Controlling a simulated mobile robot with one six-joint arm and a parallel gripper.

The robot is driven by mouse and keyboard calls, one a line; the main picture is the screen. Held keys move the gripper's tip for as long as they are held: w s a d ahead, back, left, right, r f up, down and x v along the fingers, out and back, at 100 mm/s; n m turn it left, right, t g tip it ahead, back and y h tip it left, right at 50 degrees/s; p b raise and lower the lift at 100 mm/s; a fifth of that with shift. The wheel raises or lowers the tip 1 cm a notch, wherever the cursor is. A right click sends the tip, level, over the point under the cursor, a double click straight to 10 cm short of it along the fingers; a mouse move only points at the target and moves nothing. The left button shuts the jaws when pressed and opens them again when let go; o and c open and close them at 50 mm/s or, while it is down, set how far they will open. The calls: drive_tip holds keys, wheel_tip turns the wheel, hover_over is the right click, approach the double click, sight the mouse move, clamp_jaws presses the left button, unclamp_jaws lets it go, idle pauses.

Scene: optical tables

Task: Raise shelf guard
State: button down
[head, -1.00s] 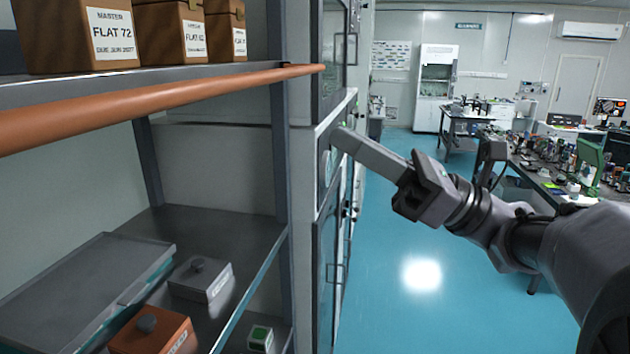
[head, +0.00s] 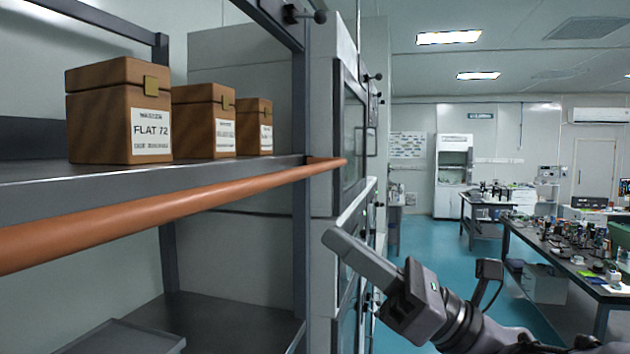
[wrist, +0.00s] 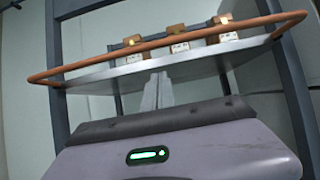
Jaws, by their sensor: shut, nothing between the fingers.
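The shelf guard is an orange-brown rail (head: 180,208) along the front edge of the upper shelf (head: 60,180), level with or just below the shelf surface in the head view. In the wrist view the guard (wrist: 150,48) shows as a long bar with bent ends, in front of the boxes. My gripper (head: 338,240) is shut and empty, right of the shelf unit and lower than the guard's right end in the head view. In the wrist view its fingers (wrist: 157,90) point toward the shelf's underside area, apart from the guard as far as I can tell.
Three brown boxes with white labels stand on the upper shelf: the nearest (head: 119,110), the middle (head: 204,120) and the far one (head: 254,126). A dark upright post (head: 301,210) and grey cabinets are beside the gripper.

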wheel_tip(320, 180, up, 6)
drive_tip(key=w+a+p, duration=0.1)
drive_tip(key=a+p, duration=0.1)
drive_tip(key=a, duration=0.1)
drive_tip(key=shift+f, duration=0.25)
drive_tip(key=shift+d+r, duration=0.1)
drive_tip(key=shift+r, duration=0.05)
drive_tip(key=shift+d+r+h+p, duration=0.1)
drive_tip(key=shift+r+h+p, duration=0.25)
drive_tip(key=shift+p, duration=0.5)
